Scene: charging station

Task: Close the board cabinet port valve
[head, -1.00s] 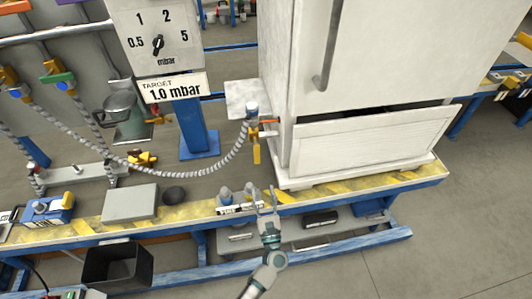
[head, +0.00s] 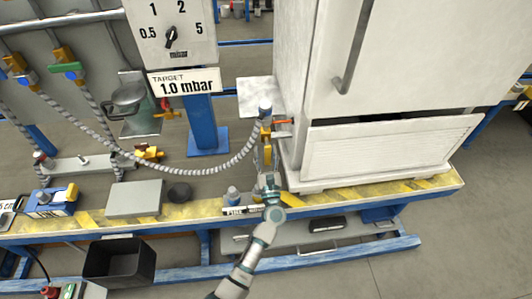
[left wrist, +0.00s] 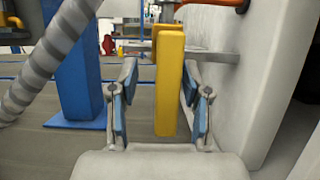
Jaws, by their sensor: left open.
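The port valve's yellow handle (head: 267,153) hangs down beside the white board cabinet (head: 392,148), below the hose fitting. In the left wrist view the yellow handle (left wrist: 170,85) hangs upright between the two fingers. My left gripper (head: 268,165) is just below the fitting in the head view. In the left wrist view my left gripper (left wrist: 160,88) is open, with blue-padded fingers on either side of the handle. My right gripper is not in view.
The cabinet wall stands close right of the gripper. A grey ribbed hose (head: 190,168) runs left from the fitting. An orange lever (head: 283,121) sits beside the valve. A blue post (head: 206,123) carries the gauge and 1.0 mbar target sign (head: 184,83).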

